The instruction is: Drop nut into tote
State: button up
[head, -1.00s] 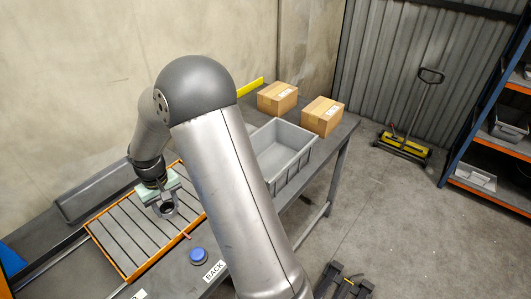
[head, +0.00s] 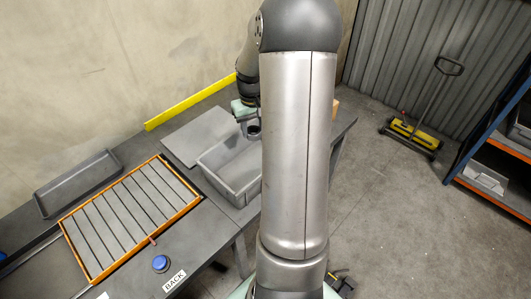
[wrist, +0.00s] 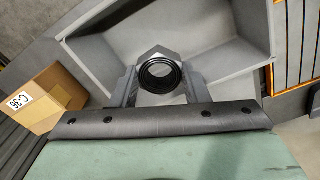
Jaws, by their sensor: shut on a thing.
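The nut (wrist: 160,72) is a metal hexagonal ring with a dark threaded hole. My gripper (wrist: 160,84) is shut on it, one finger on each side, in the wrist view. The tote (head: 238,183) is an open grey bin on the bench in the head view. My gripper (head: 248,117) and the nut (head: 254,130) show above the tote's far side there. In the wrist view the tote (wrist: 266,40) lies behind the nut. My arm hides the tote's right part in the head view.
An orange-framed slatted tray (head: 130,215) lies left of the tote, with a shallow grey tray (head: 78,183) behind it. A blue button (head: 160,263) is at the front. A cardboard box (wrist: 48,95) shows beside the tote in the wrist view.

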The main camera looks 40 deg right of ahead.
jog(key=shift+d, duration=0.2)
jog(key=shift+a+f+b, duration=0.15)
jog(key=shift+f+b, duration=0.35)
jog(key=shift+f, duration=0.15)
notch_tip(320, 180, down, 5)
jog(key=b, duration=0.3)
jog(key=shift+a+r, duration=0.1)
jog(key=shift+r, duration=0.1)
jog(key=o, duration=1.3)
jog(key=shift+r, duration=0.1)
notch_tip(320, 180, up, 17)
jog(key=b, duration=0.1)
jog(key=shift+r+b, duration=0.15)
jog(key=shift+b, duration=0.25)
